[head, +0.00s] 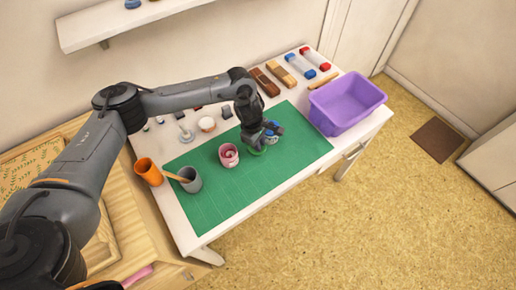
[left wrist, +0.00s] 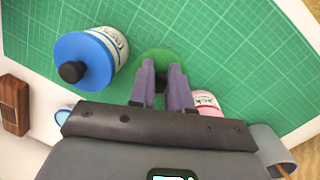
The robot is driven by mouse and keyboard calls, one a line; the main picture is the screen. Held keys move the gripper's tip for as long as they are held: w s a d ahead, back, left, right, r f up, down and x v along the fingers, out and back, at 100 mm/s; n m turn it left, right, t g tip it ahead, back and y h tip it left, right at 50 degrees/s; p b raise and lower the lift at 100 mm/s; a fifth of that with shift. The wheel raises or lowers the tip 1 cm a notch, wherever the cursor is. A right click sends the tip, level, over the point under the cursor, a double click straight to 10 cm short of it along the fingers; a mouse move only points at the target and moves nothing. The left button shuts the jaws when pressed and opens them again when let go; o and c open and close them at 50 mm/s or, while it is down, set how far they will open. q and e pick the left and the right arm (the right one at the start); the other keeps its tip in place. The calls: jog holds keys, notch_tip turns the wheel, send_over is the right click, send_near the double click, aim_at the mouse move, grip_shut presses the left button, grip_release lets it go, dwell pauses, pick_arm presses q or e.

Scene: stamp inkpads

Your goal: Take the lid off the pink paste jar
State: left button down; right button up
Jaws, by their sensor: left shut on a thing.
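The pink jar (head: 229,157) stands upright on the green mat, left of my left gripper. Its top shows pink with a darker rim; I cannot tell for sure whether a lid is on it. In the left wrist view the pink jar (left wrist: 207,98) is partly hidden behind my gripper. My left gripper (left wrist: 161,80) is shut on the dark knob of a round green lid (left wrist: 155,55). In the head view my left gripper (head: 262,141) is low over the mat, with the green lid (head: 257,151) beneath it. Whether the lid touches anything below is hidden. My right gripper is not in view.
A blue-lidded jar (left wrist: 82,60) with a dark knob stands close to my left gripper. A grey cup (head: 191,181) and an orange cup (head: 148,173) stand at the left. A purple bin (head: 345,102) is at the right. The mat's front (head: 240,190) is clear.

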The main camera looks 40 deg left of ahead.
pick_arm(q)
jog(key=shift+a+f+b, duration=0.1)
jog(key=shift+f+b, duration=0.2)
jog(key=shift+f, duration=1.8)
jog(key=shift+f, duration=0.25)
jog(key=c, duration=1.1)
grip_release()
jog(key=shift+r, duration=0.15)
